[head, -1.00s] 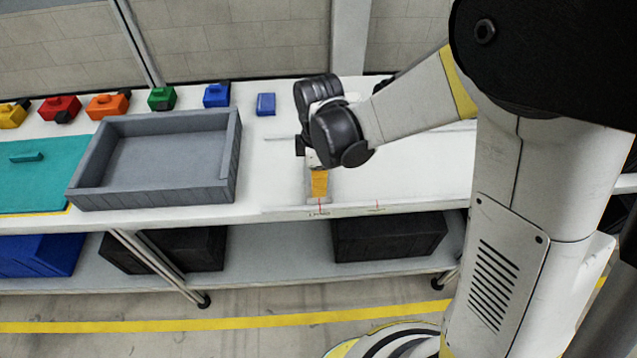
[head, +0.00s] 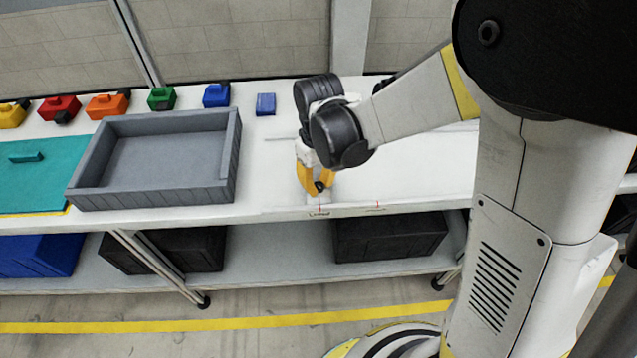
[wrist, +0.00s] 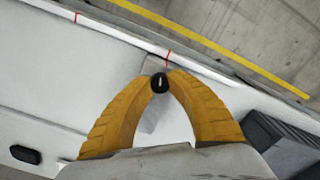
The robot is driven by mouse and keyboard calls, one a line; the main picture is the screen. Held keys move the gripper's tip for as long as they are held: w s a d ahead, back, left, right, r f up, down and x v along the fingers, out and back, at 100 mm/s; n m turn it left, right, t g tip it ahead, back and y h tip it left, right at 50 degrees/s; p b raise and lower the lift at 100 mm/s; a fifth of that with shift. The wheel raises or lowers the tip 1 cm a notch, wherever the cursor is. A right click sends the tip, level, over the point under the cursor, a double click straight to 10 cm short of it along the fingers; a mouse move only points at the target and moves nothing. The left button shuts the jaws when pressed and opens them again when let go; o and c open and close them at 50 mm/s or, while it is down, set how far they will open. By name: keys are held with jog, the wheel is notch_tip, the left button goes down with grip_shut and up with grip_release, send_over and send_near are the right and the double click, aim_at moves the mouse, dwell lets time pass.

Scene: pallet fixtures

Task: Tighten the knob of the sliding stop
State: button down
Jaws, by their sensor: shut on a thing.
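The knob (wrist: 159,82) is small, round and black with a pale mark on its top. My gripper (wrist: 160,80) has its two yellow fingers closed on it from both sides in the wrist view. The sliding stop (wrist: 154,115) is a pale block under the knob, partly hidden by the fingers. In the head view my gripper (head: 318,187) is at the front edge of the white bench, and the dark knob (head: 320,186) shows between the fingertips. One red mark (head: 320,205) on the bench edge lies just in front of the stop.
A second red mark (head: 377,204) lies to the right along the edge. A grey tray (head: 230,170) stands left on the bench (head: 420,170). Several coloured boxes and a blue block (head: 265,104) line the back. The bench right of my gripper is clear.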

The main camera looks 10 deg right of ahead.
jog(key=m, duration=0.5)
jog(key=shift+m, duration=0.3)
jog(key=m, duration=1.5)
jog(key=shift+m, duration=0.7)
jog(key=c, duration=1.2)
grip_release()
jog(key=shift+c, duration=0.2)
